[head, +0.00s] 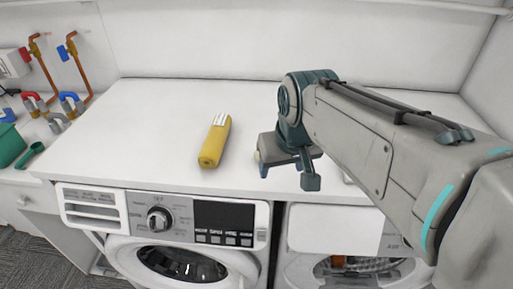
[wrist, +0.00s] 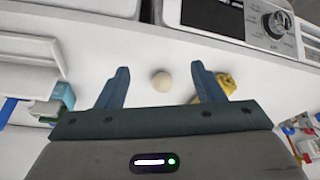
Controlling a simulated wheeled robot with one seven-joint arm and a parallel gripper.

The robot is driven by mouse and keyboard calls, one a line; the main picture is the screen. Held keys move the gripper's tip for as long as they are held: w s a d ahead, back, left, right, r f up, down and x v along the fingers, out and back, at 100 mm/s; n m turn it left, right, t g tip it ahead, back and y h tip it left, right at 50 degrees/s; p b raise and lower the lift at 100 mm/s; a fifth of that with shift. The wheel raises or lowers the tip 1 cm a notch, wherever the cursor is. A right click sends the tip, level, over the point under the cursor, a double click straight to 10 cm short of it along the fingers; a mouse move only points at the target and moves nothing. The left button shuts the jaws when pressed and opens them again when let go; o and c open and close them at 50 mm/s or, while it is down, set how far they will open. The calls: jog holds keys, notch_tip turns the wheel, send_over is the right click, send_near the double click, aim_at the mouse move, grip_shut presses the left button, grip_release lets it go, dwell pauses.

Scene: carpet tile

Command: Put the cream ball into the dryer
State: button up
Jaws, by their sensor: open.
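The cream ball (wrist: 161,81) lies on the white worktop, between and just beyond the fingers in the wrist view. In the head view I cannot make it out surely; my gripper and arm cover that area. My gripper (head: 288,176) is open and points down over the worktop's front part; it also shows in the wrist view (wrist: 160,68), with nothing held. Two front-loading machines stand under the worktop: the left machine (head: 180,222) has a knob and dark display, and the right machine (head: 335,222) is partly hidden by my arm. No readable label shows which is the dryer.
A yellow object with a white striped end (head: 214,140) lies left of my gripper on the worktop (head: 130,115). Taps and pipes (head: 70,75) and a green container (head: 10,143) are at the far left. The worktop's left part is clear.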

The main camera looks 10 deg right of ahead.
jog(key=w+r+b, duration=0.2)
jog(key=w+b, duration=0.3)
jog(key=w, duration=0.5)
jog(key=x, duration=0.8)
jog(key=shift+w, duration=0.45)
jog(key=shift+t, duration=0.3)
jog(key=x, duration=0.5)
jog(key=shift+d+p, duration=0.1)
jog(key=shift+p, duration=0.3)
jog(key=shift+w, duration=0.1)
jog(key=c, duration=1.1)
jog(key=shift+r, duration=0.15)
jog(key=shift+c, duration=0.2)
